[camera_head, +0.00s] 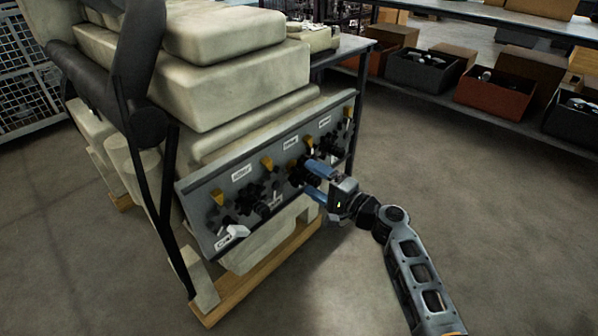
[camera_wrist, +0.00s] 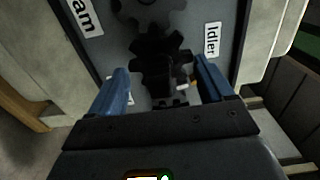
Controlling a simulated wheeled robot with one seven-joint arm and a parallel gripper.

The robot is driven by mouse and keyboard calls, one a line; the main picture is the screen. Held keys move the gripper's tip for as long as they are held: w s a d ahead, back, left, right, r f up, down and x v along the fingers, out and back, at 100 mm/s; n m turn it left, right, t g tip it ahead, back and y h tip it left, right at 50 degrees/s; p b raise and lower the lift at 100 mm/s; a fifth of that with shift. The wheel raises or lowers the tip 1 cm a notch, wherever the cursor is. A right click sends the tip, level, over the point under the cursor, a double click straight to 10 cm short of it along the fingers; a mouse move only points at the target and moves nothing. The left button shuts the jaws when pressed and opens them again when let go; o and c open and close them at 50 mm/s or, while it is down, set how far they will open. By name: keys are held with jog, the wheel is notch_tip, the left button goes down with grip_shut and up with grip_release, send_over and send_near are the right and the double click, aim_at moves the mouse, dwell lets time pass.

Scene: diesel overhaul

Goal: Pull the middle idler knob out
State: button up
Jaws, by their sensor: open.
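A grey slanted panel (camera_head: 203,203) on the side of the pale engine block carries dark gears, yellow pieces and white labels. My gripper (camera_head: 310,178) is at the panel's middle-right, its two blue fingers spread around a dark gear or knob cluster. In the wrist view my gripper (camera_wrist: 165,88) is open, with a black toothed gear (camera_wrist: 162,58) ahead between the fingers. Dark parts of the knob area sit low between the fingers; I cannot tell the knob itself from the gears or whether a finger touches it. A label reading "Idler" (camera_wrist: 212,40) is just right of the gear.
The pale engine block (camera_head: 225,85) stands on a wooden pallet (camera_head: 262,282), with a dark slanted post (camera_head: 172,215) at its left. Shelving with bins (camera_head: 422,70) is behind. The floor at right is clear.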

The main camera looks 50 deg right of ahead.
jog(key=s, duration=0.6)
jog(key=shift+s+d, duration=0.1)
jog(key=shift+s, duration=0.2)
jog(key=s+a+f+n+g+h+p, duration=0.1)
jog(key=s+a+f+n+g+p, duration=0.15)
jog(key=s+a, duration=0.55)
jog(key=s+a+f+n+g+h+p, duration=0.1)
jog(key=s+a+n+g, duration=0.25)
jog(key=s+a, duration=0.5)
jog(key=s+a+r+n+t+p, duration=0.1)
jog(key=s+a+r+n, duration=0.2)
jog(key=r, duration=0.7)
jog(key=s+a+r+n+t+y+p, duration=0.1)
jog(key=s+a+r+n+t+p, duration=0.1)
jog(key=s+r+n, duration=0.6)
jog(key=s+a+r, duration=0.1)
jog(key=s+r, duration=0.2)
jog(key=shift+s+a+n+p, duration=0.25)
jog(key=shift+a+n+p, duration=0.05)
